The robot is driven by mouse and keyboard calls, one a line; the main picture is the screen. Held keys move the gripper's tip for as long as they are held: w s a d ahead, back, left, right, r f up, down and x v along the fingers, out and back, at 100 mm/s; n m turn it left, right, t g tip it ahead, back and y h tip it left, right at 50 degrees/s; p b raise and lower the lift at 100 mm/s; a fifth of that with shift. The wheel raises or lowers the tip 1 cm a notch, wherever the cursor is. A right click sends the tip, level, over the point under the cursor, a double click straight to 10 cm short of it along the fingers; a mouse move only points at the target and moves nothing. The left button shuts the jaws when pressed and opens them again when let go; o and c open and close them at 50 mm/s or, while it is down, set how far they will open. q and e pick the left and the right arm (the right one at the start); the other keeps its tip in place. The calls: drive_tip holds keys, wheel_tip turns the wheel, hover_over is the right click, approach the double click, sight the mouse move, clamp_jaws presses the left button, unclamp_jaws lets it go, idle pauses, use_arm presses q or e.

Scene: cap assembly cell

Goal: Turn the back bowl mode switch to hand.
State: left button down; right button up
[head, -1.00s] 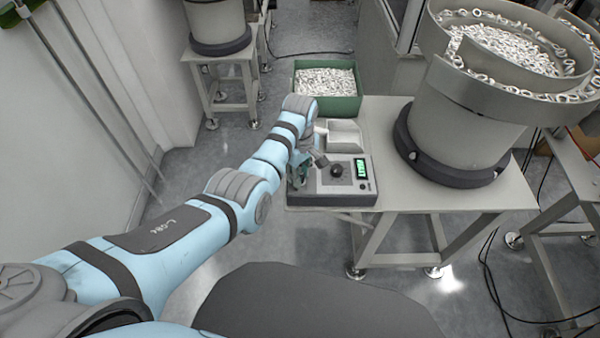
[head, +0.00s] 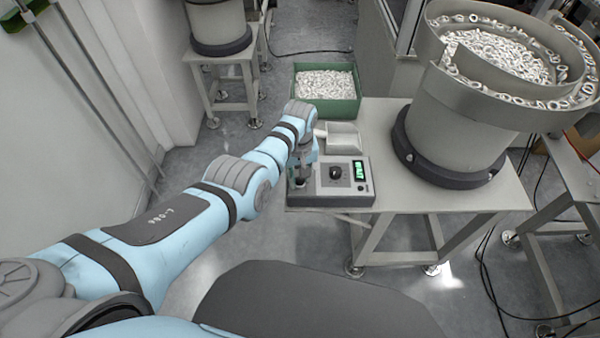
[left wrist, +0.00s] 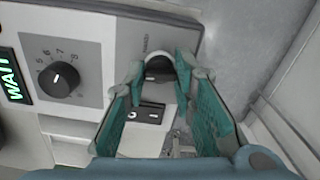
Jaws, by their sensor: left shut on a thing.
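The control box (head: 345,193) sits at the near left corner of the bench. In the left wrist view its mode switch is a dark round knob (left wrist: 159,68) in a pale ring, with small lettering beside it too blurred to read. My left gripper (head: 298,182) is over the left end of the box. In the left wrist view its teal-padded fingers (left wrist: 160,72) stand on either side of the knob and are shut on it. The fingertips partly hide the knob, and I cannot tell its pointer's setting. My right gripper is not in view.
A numbered dial (left wrist: 61,80), a green WAIT display (left wrist: 11,76) and a black rocker switch (left wrist: 146,113) are close by on the box. A scoop (head: 342,137), a large bowl feeder (head: 455,140) and a green parts bin (head: 345,106) stand behind.

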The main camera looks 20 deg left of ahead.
use_arm(q)
drive_tip(key=m, duration=0.5)
drive_tip(key=shift+m+p, duration=0.3)
drive_tip(key=shift+p, duration=0.05)
drive_tip(key=m, duration=0.5)
drive_tip(key=shift+m, duration=0.4)
drive_tip(key=c, duration=1.3)
unclamp_jaws()
drive_tip(key=shift+r, duration=0.15)
wheel_tip(320, 180, up, 12)
drive_tip(key=shift+f, duration=0.1)
